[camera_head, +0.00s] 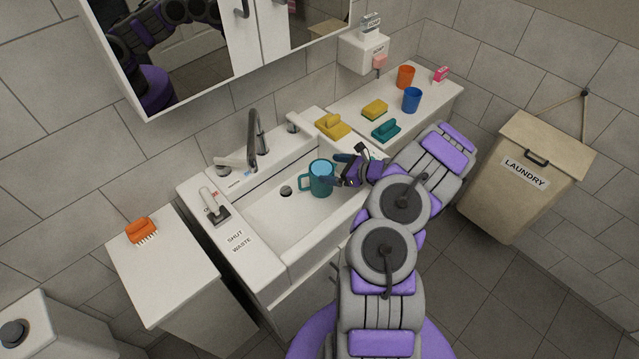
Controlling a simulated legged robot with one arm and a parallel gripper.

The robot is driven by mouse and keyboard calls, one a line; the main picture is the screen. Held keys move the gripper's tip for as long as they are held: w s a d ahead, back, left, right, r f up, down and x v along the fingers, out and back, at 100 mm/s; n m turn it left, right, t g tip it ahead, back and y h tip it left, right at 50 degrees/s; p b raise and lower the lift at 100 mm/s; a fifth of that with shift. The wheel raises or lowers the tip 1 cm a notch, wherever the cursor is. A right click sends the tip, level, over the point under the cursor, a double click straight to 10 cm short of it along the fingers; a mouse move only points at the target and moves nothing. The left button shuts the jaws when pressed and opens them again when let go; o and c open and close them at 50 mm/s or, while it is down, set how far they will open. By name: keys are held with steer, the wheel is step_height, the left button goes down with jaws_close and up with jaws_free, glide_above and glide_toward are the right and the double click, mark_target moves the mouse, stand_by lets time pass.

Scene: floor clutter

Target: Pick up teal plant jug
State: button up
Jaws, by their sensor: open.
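The teal jug (320,180) stands upright in the white sink basin (270,225), right of the drain. Its handle points left and its open top shows a light blue inside. My gripper (338,175) is open at the right side of the jug, level with its upper body. The fingers are small and dark here, and one is close to the jug's wall. I cannot tell whether they touch it. My arm comes in from the lower right and hides the right end of the sink front.
A faucet (254,140) rises behind the basin. An orange brush (141,230) lies left; a laundry bin (525,175) stands right.

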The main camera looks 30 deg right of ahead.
mark_target(312, 167)
steer(key=b+x, duration=0.1)
steer(key=x, duration=0.3)
steer(key=shift+a+f+b, duration=0.2)
steer(key=shift+f+b, duration=0.15)
steer(key=shift+f, duration=0.05)
steer(key=shift+w+a, duration=0.2)
steer(key=shift+w, duration=0.4)
steer(key=shift+c, duration=0.3)
steer(key=c, duration=1.6)
